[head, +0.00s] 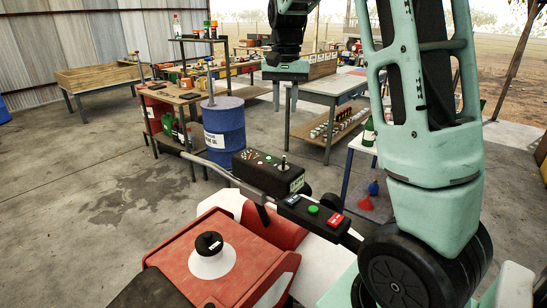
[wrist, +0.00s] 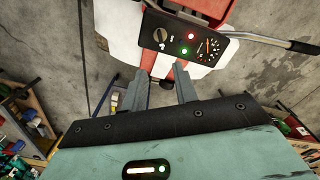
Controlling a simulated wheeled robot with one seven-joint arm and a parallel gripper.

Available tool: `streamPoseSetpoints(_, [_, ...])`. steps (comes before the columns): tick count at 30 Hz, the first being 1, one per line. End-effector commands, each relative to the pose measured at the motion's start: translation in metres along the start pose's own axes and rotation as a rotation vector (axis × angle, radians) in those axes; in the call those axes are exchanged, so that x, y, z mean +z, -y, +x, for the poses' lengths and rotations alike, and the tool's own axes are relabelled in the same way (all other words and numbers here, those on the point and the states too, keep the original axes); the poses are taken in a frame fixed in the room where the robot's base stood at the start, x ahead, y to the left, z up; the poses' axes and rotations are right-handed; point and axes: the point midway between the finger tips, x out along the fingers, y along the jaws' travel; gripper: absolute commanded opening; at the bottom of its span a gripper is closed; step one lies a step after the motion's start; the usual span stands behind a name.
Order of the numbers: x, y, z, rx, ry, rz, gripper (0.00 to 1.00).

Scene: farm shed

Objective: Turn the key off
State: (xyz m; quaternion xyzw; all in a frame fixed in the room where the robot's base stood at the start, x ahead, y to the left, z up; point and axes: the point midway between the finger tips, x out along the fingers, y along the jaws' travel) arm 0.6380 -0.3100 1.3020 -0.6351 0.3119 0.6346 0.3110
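The black control panel (head: 268,173) is on the red and white machine. In the wrist view its face shows a round switch (wrist: 160,36), a lit red lamp (wrist: 190,37), a lit green lamp (wrist: 184,51) and a gauge (wrist: 208,46). The switch looks like the key switch; a small upright piece (head: 284,162) stands there in the head view. The key's exact angle is too small to tell. My gripper (wrist: 161,72) is open and empty, its two grey fingers apart. In the head view it hangs above and beyond the panel, not touching it.
A smaller box (head: 312,212) with green and red buttons sits beside the panel. The handlebar (head: 215,172) runs along its left. A blue drum (head: 223,130) and workbenches (head: 330,88) stand behind. The concrete floor at left is clear.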

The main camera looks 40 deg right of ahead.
Motion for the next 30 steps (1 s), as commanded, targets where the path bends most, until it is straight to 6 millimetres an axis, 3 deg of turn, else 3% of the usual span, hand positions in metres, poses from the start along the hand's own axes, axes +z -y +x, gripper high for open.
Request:
streamPoseSetpoints(21, [0.003, 0.0, 0.138, 0.003, 0.005, -0.004, 0.29])
streamPoseSetpoints(30, [0.003, 0.001, 0.164, 0.001, 0.003, -0.005, 0.29])
